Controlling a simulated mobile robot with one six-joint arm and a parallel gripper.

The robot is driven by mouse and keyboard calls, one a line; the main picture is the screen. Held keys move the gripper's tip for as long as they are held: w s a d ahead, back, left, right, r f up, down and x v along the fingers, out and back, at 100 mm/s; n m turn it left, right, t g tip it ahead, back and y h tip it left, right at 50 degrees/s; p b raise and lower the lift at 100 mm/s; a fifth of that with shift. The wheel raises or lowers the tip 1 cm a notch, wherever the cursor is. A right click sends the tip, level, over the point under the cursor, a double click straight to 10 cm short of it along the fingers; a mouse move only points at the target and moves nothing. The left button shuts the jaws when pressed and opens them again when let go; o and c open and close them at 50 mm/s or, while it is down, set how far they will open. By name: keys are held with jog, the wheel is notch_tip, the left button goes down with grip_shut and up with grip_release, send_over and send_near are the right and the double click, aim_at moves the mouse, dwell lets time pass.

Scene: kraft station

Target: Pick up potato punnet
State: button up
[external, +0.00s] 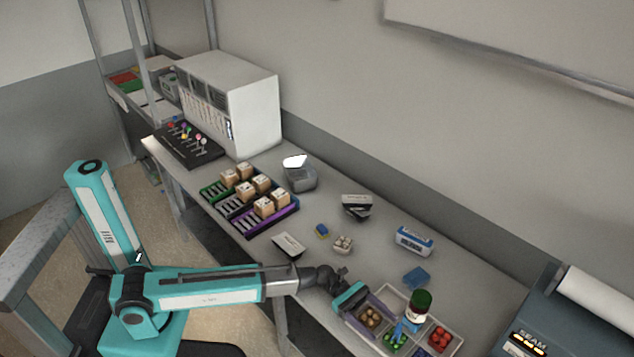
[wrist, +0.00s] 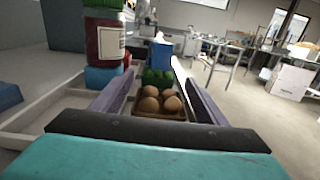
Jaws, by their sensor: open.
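The potato punnet (external: 370,318) holds several round brown potatoes and sits in the pale tray at the front right of the bench. In the wrist view the punnet (wrist: 158,115) lies between the two grey fingers of my gripper (wrist: 158,76). The gripper is open, with one finger along each side of the punnet. I cannot tell whether the fingers touch it. In the external view my gripper (external: 374,314) reaches over the tray from the left.
The divided tray (external: 456,322) also holds a green punnet (external: 395,340), a red punnet (external: 440,339) and a dark-lidded jar (external: 419,304) close to my gripper. A blue block (external: 416,275) and a blue-white box (external: 414,240) lie behind. Bench space left of them is partly clear.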

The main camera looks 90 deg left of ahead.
dwell(0.4)
jog(key=c, duration=1.2)
jog(key=shift+r, duration=0.1)
notch_tip(320, 180, up, 10)
jog(key=shift+b, duration=0.4)
dwell(0.4)
